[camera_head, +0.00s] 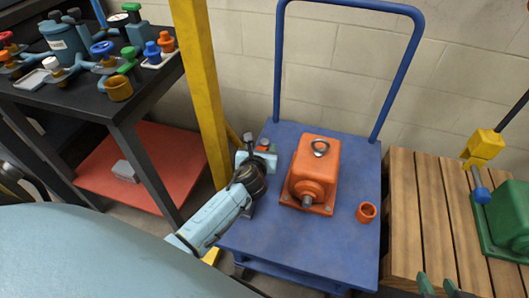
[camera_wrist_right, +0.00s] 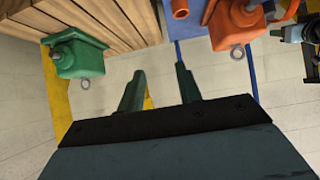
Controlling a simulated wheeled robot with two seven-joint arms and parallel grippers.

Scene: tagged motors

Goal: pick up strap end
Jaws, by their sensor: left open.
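I cannot clearly make out the strap end. At the right edge of the head view, a dark strap or bar runs down to a yellow block (camera_head: 483,146), and a small blue piece (camera_head: 481,194) hangs below it beside the green motor (camera_head: 509,222). My left gripper (camera_head: 258,152) is open over the left side of the blue cart (camera_head: 262,222), left of the orange motor (camera_head: 317,168). My right gripper (camera_head: 438,287) shows only its fingertips at the bottom edge. In the right wrist view it (camera_wrist_right: 160,82) is open, with nothing clearly between its fingers.
The blue cart also carries an orange cup (camera_head: 366,212). A wooden pallet (camera_head: 408,210) bears the green motor. A yellow post (camera_head: 201,85) stands behind the left gripper. A dark bench (camera_head: 95,100) with valves stands at the left. A small red and green item (camera_head: 265,146) is by the left gripper.

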